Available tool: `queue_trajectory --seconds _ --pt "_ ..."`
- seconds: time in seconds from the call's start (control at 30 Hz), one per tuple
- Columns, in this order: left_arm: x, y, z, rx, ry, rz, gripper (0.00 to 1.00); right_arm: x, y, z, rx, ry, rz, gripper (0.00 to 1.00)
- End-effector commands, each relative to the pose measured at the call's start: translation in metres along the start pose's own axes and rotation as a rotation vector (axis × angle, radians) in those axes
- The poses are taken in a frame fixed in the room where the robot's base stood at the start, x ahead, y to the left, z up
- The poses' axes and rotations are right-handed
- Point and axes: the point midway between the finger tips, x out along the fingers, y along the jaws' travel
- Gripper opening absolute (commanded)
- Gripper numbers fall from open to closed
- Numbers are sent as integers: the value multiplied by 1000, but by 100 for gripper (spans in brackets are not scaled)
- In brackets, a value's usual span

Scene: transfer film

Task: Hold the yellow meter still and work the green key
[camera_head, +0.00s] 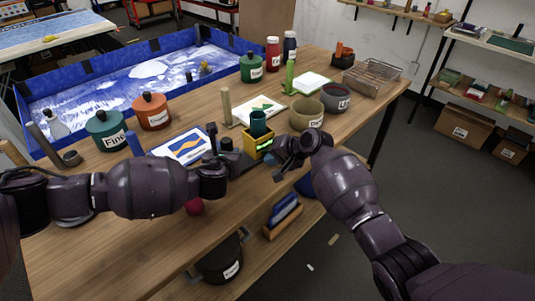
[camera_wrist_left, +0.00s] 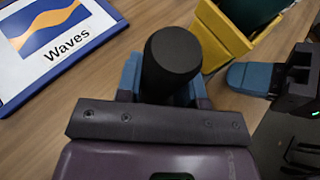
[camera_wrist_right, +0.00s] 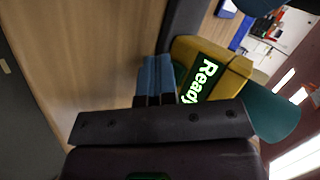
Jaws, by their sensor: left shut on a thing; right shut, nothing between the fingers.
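The yellow meter (camera_head: 262,142) stands near the table's front edge, with a dark teal cup (camera_head: 258,123) on top. In the right wrist view its lit green display (camera_wrist_right: 201,80) reads "Ready". I cannot make out a separate green key. My left gripper (camera_wrist_left: 163,82) is shut around an upright black cylinder (camera_wrist_left: 173,55) beside the meter; I cannot tell whether the two are joined. My right gripper (camera_wrist_right: 154,72) is shut and empty, its blue fingertips close to the display side of the meter. I cannot tell whether they touch it.
The "Waves" card (camera_head: 182,147) lies left of the meter. A beige pot (camera_head: 306,114) and a grey pot (camera_head: 336,98) stand behind my right gripper. The blue-walled tray (camera_head: 205,42) lies at the back.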

Motion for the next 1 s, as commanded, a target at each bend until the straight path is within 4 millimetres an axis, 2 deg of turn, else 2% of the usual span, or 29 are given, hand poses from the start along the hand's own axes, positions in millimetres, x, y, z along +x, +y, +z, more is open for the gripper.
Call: queue_trajectory --seconds 1.0 --pt "0 -1 0 0 0 -1 1 -16 12 12 0 0 0 0"
